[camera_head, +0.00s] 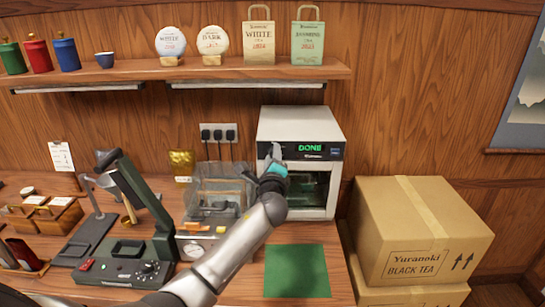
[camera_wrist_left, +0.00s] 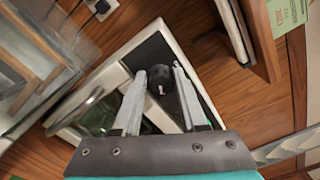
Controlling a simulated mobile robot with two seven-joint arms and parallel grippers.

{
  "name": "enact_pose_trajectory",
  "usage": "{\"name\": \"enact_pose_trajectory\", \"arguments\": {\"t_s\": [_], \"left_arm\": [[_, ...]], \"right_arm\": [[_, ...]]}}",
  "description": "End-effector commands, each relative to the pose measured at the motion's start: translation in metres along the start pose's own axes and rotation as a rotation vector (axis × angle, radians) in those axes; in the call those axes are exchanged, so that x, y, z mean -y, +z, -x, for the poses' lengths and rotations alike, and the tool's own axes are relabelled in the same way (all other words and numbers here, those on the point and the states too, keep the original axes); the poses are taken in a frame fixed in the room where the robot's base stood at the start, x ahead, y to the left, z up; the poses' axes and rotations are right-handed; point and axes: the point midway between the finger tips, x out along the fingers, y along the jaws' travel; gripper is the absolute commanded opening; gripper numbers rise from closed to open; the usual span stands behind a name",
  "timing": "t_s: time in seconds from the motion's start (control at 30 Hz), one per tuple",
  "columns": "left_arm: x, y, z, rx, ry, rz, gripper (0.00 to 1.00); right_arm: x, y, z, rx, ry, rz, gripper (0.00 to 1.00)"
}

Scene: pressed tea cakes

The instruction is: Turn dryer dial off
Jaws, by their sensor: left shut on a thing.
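The dryer (camera_head: 298,121) is a white box with a glass door and a dark top panel whose green display (camera_head: 310,148) reads "DONE". It stands at the back of the counter. My left gripper (camera_head: 272,155) is at the left end of that panel and hides the dial there. In the left wrist view, the black dial (camera_wrist_left: 159,88) on the dark panel sits between the two fingers of my left gripper (camera_wrist_left: 166,74), which is shut on it. The dial has a small pale mark; I cannot tell its setting. My right gripper is not in view.
The dryer's door handle (camera_wrist_left: 82,103) is close by in the left wrist view. A clear-lidded machine (camera_head: 216,186) stands left of the dryer and cardboard boxes (camera_head: 418,228) stand right. A shelf (camera_head: 130,77) runs above. A green mat (camera_head: 297,271) lies bare in front.

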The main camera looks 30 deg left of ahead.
Motion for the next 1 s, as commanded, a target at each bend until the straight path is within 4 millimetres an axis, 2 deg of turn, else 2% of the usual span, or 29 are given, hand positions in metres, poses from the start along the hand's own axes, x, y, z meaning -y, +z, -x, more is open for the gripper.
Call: {"name": "enact_pose_trajectory", "arguments": {"t_s": [0.07,0.3,0.73,1.0], "left_arm": [[0.000,0.000,0.000,0.000,0.000,0.000,0.28],[0.000,0.000,0.000,0.000,0.001,0.000,0.01],[-0.001,-0.001,0.000,0.000,0.001,0.036,0.00],[-0.003,-0.002,0.000,0.000,0.001,0.196,0.00]], "right_arm": [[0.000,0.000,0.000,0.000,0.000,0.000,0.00],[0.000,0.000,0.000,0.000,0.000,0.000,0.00],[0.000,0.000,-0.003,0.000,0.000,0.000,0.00],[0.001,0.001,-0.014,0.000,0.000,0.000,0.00]]}}
